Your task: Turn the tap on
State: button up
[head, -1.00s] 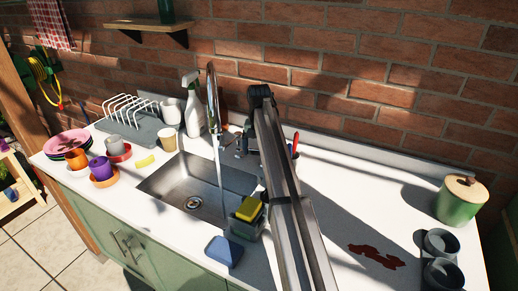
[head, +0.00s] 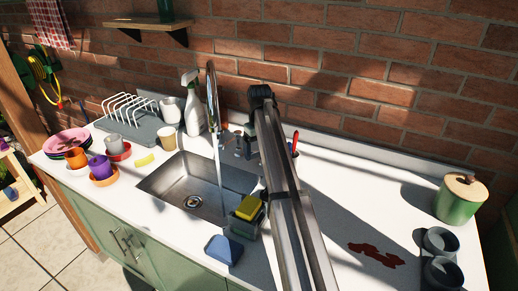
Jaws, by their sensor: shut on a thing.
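The tall chrome tap (head: 212,92) stands behind the sink (head: 170,190), its spout arched over the basin. A stream of water (head: 220,180) falls from the spout into the sink. My gripper (head: 240,146) is low beside the tap's base, on its right, partly hidden by my arm. It is shut at the tap's handle, which is small and mostly covered here.
A spray bottle (head: 193,105) stands left of the tap. A caddy with a yellow sponge (head: 249,208) sits at the sink's right front, near my arm, with a blue sponge (head: 223,250) ahead of it. Cups and a dish rack (head: 130,118) fill the left. A dark red spill (head: 376,255) marks the right counter.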

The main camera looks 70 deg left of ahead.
jog(key=shift+d+n, duration=0.2)
jog(key=shift+n, duration=1.2)
jog(key=shift+w, duration=0.1)
jog(key=o, duration=0.8)
notch_tip(320, 180, up, 14)
jog(key=shift+f, duration=0.1)
jog(key=shift+d, duration=0.1)
